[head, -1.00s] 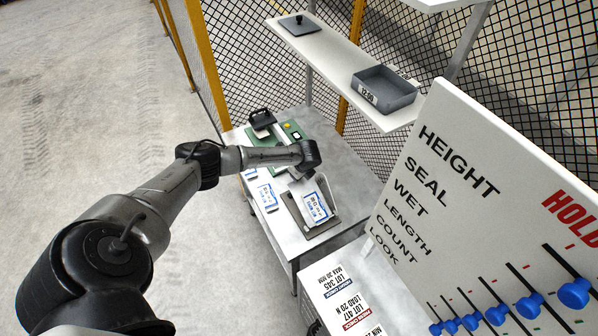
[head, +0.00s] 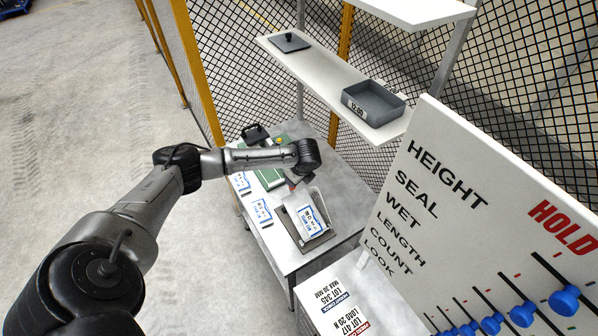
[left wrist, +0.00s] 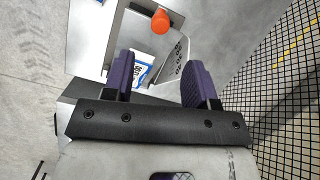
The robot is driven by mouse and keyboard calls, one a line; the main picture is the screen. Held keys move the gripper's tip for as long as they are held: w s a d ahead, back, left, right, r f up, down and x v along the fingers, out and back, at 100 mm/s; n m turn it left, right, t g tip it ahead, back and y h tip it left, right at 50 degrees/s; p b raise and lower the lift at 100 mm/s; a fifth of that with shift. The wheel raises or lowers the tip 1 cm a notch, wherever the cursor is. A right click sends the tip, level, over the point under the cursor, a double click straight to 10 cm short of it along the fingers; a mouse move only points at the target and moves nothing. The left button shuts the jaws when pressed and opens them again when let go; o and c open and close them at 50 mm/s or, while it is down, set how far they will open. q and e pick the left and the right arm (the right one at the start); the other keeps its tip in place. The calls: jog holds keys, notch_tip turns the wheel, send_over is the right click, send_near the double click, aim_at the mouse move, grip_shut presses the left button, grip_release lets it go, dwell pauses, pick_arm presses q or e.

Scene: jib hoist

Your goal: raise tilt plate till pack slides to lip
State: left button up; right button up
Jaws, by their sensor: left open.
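The pack (head: 312,217), white with a blue-framed label, lies on the grey tilt plate (head: 318,241) on the bench. I cannot tell how steeply the plate is tilted. My left gripper (left wrist: 160,68) is open, its two purple pads apart with nothing gripped. In the left wrist view, an orange knob (left wrist: 160,21) stands just beyond the pads, and part of the pack's label (left wrist: 142,72) shows between them. In the head view, my left wrist hangs over the back of the plate and hides the fingers. My right gripper is in neither view.
Labelled cards (head: 260,212) lie on the bench left of the plate, with a green device (head: 266,176) behind. A shelf (head: 330,82) holding a grey tray (head: 374,102) overhangs the back. A sign board with blue sliders (head: 564,300) stands at right. Mesh fencing is behind.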

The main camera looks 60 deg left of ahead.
pick_arm(q)
jog(key=shift+v, duration=1.95)
